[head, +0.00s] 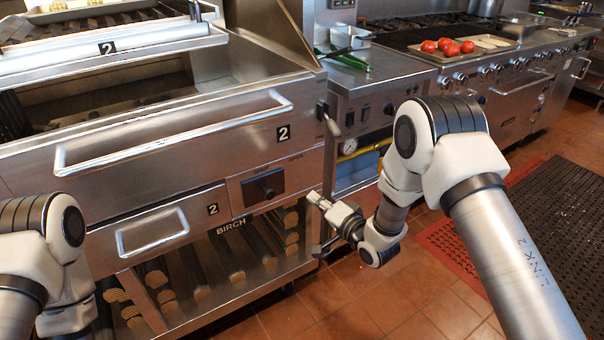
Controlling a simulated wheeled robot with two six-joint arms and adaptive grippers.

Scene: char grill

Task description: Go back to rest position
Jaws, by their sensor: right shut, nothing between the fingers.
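My right gripper (318,201) is shut and empty. It is in front of the right front corner of the char grill (150,170), beside the lower shelf, and points up and to the left.
The grill has a long front handle (175,137), a small drawer handle (153,237) and a lower shelf of logs marked BIRCH. A counter (375,75) with green vegetables (350,62) and a stove with tomatoes (447,46) on a tray stand behind. Tiled floor (400,300) and a dark mat (565,205) lie right.

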